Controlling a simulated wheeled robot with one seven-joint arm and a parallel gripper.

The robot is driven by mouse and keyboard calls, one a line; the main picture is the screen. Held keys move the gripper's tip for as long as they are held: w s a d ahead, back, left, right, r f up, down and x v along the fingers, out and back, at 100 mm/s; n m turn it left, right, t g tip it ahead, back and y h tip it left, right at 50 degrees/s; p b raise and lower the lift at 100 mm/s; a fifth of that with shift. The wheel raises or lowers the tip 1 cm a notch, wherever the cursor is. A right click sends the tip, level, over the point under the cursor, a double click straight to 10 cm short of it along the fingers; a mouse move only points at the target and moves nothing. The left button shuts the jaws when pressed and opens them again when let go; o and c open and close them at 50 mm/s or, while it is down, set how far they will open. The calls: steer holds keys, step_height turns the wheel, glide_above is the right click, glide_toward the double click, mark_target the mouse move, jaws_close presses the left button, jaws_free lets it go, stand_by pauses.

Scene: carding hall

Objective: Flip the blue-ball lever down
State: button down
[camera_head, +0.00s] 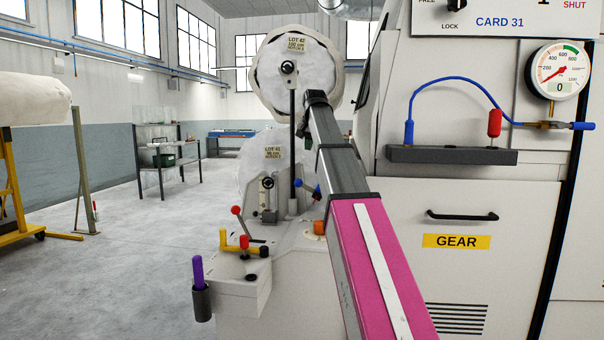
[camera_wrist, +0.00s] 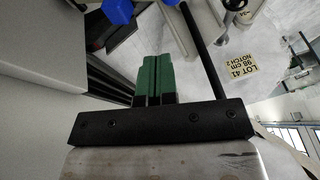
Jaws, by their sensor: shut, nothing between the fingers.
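In the head view the fingers cannot be made out behind the end of my arm.
A red-ball lever (camera_head: 237,211) and yellow handle (camera_head: 230,247) stand on the machine's near ledge. A dark upright post (camera_head: 292,150) and wrapped rolls (camera_head: 297,75) are close to my arm. The GEAR panel (camera_head: 480,270) lies right. Open floor (camera_head: 120,270) lies left.

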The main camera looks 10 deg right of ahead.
glide_above(302, 183)
step_height(302, 183, down, 11)
steer(key=shift+s+f, duration=0.1)
steer(key=shift+f, duration=0.7)
steer(key=shift+a, duration=0.1)
